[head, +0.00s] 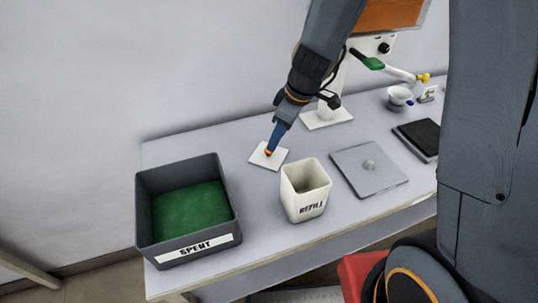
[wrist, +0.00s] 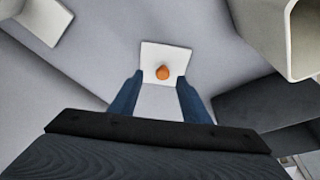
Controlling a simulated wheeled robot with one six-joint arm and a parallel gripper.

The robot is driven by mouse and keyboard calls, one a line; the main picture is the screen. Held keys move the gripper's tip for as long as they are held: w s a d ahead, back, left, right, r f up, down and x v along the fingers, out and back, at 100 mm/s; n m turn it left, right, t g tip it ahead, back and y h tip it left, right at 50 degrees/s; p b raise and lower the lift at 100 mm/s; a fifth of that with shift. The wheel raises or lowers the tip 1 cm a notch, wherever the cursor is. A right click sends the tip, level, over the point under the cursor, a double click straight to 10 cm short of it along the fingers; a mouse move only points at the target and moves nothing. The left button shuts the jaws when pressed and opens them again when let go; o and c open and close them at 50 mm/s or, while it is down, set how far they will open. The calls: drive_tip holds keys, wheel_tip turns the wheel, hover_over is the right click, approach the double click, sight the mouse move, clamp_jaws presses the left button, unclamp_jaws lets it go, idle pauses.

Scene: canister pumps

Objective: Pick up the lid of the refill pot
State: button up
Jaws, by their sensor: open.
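The lid of the refill pot, a white square plate (head: 256,159) with an orange knob, lies flat on the table behind the bin and pot. In the wrist view the lid (wrist: 150,52) is ahead of my fingers, its orange knob (wrist: 163,72) between the two tips. My gripper (head: 271,148) points down over the lid and is open and empty; its two blue fingers also show in the wrist view (wrist: 160,77). I cannot tell whether the tips touch the lid. The refill pot (head: 302,201), cream and marked REFILL, stands uncovered to the lid's front right.
A dark bin (head: 188,248) marked SPENT, with green inside, stands front left. A grey square plate with a knob (head: 368,165) lies right of the pot. A white stand base (head: 318,122) is behind the lid.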

sight(269, 153)
drive_tip(key=x, duration=0.2)
drive_tip(key=a+x, duration=0.1)
drive_tip(key=x, duration=0.1)
drive_tip(key=shift+s+p, duration=0.2)
drive_tip(key=shift+p, duration=0.15)
drive_tip(key=shift+w+f, duration=0.1)
drive_tip(key=shift+f, duration=0.35)
clamp_jaws()
drive_tip(key=shift+a+r, duration=0.1)
drive_tip(key=shift+r, duration=0.05)
